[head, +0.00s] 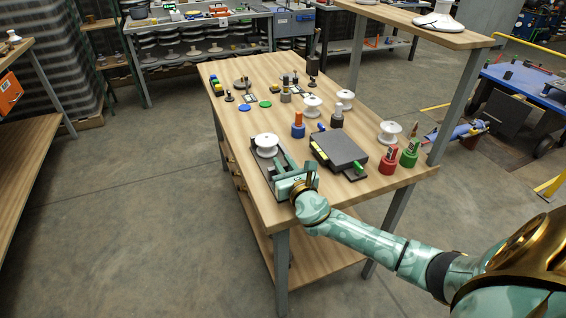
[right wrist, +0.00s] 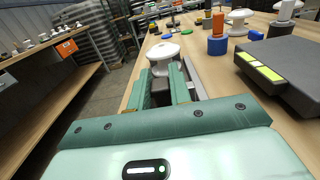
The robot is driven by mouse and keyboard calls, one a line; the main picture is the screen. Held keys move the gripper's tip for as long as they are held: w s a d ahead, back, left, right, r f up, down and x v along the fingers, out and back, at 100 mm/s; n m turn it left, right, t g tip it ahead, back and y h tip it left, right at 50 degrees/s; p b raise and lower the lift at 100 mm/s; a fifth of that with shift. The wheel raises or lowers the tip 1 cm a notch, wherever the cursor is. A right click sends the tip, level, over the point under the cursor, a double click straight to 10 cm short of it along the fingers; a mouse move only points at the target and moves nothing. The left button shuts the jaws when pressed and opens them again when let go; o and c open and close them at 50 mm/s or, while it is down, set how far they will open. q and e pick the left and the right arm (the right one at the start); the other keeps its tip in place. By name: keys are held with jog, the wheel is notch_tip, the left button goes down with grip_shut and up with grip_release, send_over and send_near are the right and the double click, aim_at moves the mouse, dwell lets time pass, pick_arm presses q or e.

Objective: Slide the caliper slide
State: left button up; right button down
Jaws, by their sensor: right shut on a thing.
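The caliper, a flat dark grey gauge (head: 258,158), lies at the left front edge of the wooden workbench. A white spool-shaped insulator (head: 266,145) sits at its far end; the insulator also shows in the right wrist view (right wrist: 163,51), just beyond my fingertips. My right gripper (head: 281,166) reaches over the caliper from the near side. In the right wrist view its green fingers (right wrist: 162,84) are shut on a dark block, the caliper slide (right wrist: 159,97). The fingers and palm hide much of the slide and the near part of the caliper. My left gripper is not in view.
A dark grey box (head: 339,149) stands close to the right of my gripper. Red (head: 388,162) and green (head: 409,155) holders, a blue holder (head: 298,129) and several white insulators stand farther right and back. The workbench's left edge (head: 232,142) runs close beside the caliper.

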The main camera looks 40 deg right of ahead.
jog(key=c, duration=1.3)
grip_release()
jog(key=shift+s+f, duration=0.15)
jog(key=shift+c, duration=0.2)
jog(key=shift+o, duration=0.3)
jog(key=shift+s, duration=0.1)
jog(key=p+v, duration=0.2)
jog(key=v, duration=1.4)
jog(key=shift+s+p, duration=0.2)
jog(key=shift+p, duration=0.2)
